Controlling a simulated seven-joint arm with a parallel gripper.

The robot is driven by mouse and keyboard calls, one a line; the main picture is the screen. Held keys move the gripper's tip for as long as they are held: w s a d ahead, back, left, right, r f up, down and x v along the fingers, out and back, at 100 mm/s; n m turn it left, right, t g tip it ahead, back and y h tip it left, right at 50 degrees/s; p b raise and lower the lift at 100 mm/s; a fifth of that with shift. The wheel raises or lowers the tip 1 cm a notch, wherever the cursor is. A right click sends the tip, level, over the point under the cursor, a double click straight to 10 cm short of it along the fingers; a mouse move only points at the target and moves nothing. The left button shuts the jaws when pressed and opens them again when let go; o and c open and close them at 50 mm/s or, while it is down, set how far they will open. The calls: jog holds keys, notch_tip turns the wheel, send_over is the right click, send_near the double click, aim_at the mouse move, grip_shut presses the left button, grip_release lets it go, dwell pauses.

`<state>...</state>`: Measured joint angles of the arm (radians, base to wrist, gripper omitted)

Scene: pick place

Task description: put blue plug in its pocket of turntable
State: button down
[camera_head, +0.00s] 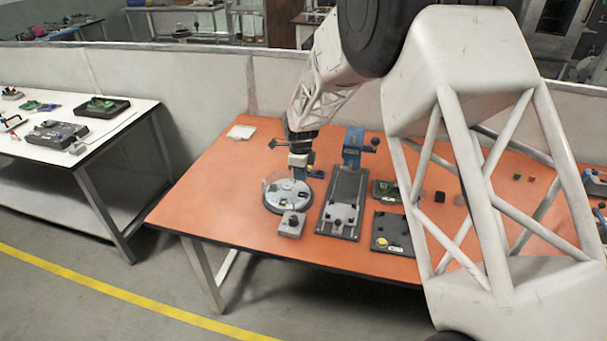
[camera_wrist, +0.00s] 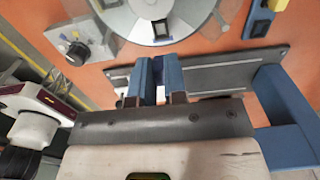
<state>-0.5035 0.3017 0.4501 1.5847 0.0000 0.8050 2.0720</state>
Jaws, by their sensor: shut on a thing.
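The turntable (camera_head: 270,201) is a round grey disc with dark square pockets, on the left part of the orange table. It also shows at the top of the wrist view (camera_wrist: 196,20), with a dark-framed pocket facing the fingers. My gripper (camera_head: 299,174) is over the back part of the turntable in the head view. In the wrist view my gripper (camera_wrist: 158,66) has two blue fingers close together, just short of the disc's edge in the picture. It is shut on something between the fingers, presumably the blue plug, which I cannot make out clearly.
A grey box with a black knob (camera_head: 290,224) stands in front of the turntable. A dark rail fixture (camera_head: 342,203) with a blue post (camera_head: 352,146) is close on the right. Farther right are a dark tray (camera_head: 393,234) and small parts. A white pad (camera_head: 241,132) lies behind.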

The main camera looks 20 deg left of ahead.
jog(key=shift+f, duration=0.2)
send_over(301, 195)
jog(key=shift+s+f, duration=0.1)
jog(key=shift+f, duration=2.25)
jog(key=shift+f, duration=1)
dwell(2.4)
jog(key=c, duration=1.1)
grip_release()
jog(key=c, duration=0.3)
jog(key=shift+c, duration=0.2)
jog(key=shift+r, duration=0.15)
jog(key=shift+r, duration=3.35)
